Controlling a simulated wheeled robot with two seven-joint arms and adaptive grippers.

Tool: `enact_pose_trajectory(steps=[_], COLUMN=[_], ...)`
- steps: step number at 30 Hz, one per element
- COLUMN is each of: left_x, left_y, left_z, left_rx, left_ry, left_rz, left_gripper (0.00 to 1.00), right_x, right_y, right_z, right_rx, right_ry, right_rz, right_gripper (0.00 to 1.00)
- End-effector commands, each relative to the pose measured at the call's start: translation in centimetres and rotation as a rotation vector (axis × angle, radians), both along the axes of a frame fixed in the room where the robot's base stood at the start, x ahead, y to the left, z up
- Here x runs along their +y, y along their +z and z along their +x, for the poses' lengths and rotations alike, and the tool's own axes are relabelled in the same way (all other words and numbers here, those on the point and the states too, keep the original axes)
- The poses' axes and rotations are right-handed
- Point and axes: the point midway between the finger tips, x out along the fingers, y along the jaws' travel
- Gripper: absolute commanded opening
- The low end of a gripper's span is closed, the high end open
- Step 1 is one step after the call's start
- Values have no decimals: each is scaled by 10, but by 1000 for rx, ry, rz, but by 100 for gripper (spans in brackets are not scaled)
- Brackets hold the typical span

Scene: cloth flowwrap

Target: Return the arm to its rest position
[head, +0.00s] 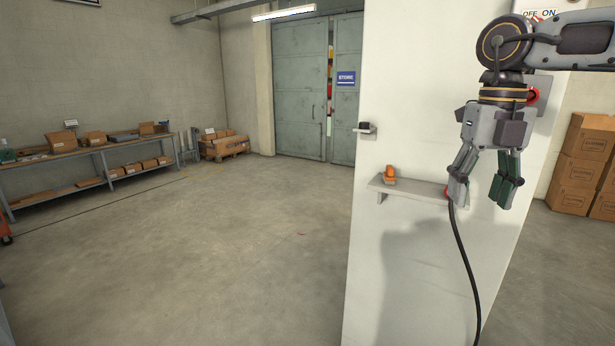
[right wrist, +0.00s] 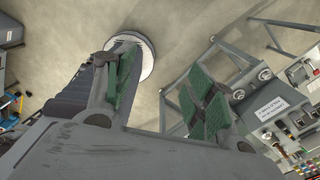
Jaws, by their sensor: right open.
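My right gripper (head: 486,190) hangs from the raised right arm in the upper right of the head view, in front of a white panel (head: 400,255). Its fingers point down and stand apart, with nothing between them. The right wrist view also shows the two green-padded fingers (right wrist: 165,100) spread apart and empty. A black cable (head: 463,262) runs down the panel from just below the left finger. I cannot tell whether that finger touches the cable or the shelf behind it. My left gripper is not in view.
A small shelf (head: 415,188) on the panel holds an orange object (head: 390,175). A red button (head: 533,96) is partly hidden behind my right wrist. Cartons (head: 580,160) are stacked at right. A workbench (head: 90,150) stands at far left. The middle floor (head: 240,245) is clear.

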Motion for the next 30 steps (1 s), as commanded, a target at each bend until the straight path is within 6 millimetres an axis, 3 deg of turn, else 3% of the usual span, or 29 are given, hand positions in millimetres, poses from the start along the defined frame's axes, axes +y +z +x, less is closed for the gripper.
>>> enact_pose_trajectory(steps=[20, 30], left_x=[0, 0], left_y=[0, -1], left_z=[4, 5], left_rx=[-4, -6], left_ry=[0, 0], left_rz=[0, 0], left_gripper=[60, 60], right_x=[-13, -38], right_y=[-1, -2], right_z=[14, 38], right_rx=[-37, -104], right_ry=[-28, -80], right_rz=[104, 273], right_gripper=[55, 55])
